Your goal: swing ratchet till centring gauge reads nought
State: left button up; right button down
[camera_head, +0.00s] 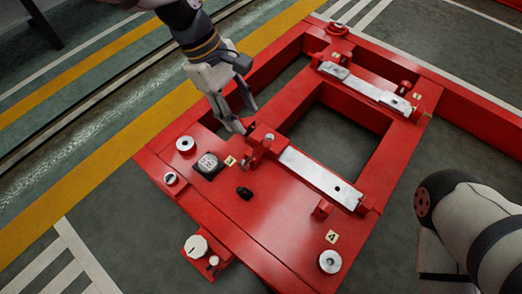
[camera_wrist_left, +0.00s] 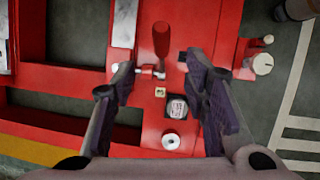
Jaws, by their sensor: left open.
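A red machine base frame (camera_head: 287,215) lies on the floor. A small square gauge with a dark rim and pale face (camera_head: 208,163) sits on its near left corner; its reading is too small to make out. The gauge also shows in the left wrist view (camera_wrist_left: 177,107). What looks like the ratchet, a red handle (camera_wrist_left: 161,40) joined to a small metal piece, stands just beyond my left fingertips in that view. My left gripper (camera_head: 246,119) is open and empty, fingers pointing down close to the frame, beside the metal bar's left end. My right gripper is out of view.
Machined metal pads (camera_head: 320,177) and (camera_head: 366,88) cross the frame, with red blocks at their ends. Floor is clear at the lower left.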

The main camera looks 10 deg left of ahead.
aim_at(259, 146)
pick_arm(q)
jog(key=b+x, duration=0.4)
jog(key=x, duration=0.7)
jog(key=shift+s, duration=0.2)
jog(key=shift+d+f, duration=0.3)
jog(key=shift+f, duration=0.2)
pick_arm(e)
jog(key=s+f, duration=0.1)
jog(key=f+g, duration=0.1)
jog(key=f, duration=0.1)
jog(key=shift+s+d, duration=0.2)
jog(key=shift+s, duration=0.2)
pick_arm(q)
jog(key=shift+c, duration=0.5)
grip_shut()
